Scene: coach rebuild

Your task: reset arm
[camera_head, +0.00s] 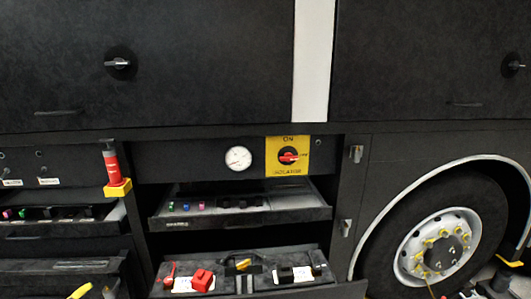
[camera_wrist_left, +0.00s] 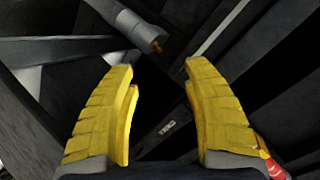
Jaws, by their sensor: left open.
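My left gripper (camera_wrist_left: 160,80) shows large in the left wrist view, its two yellow fingers apart with nothing between them. In the head view, yellow tips at the bottom left edge look like the same gripper (camera_head: 95,291), in front of the lower left drawer.
A red cylinder (camera_head: 112,165) stands in a yellow holder. An open drawer (camera_head: 290,215) and a lower tray (camera_head: 315,290) with red and black parts jut out.

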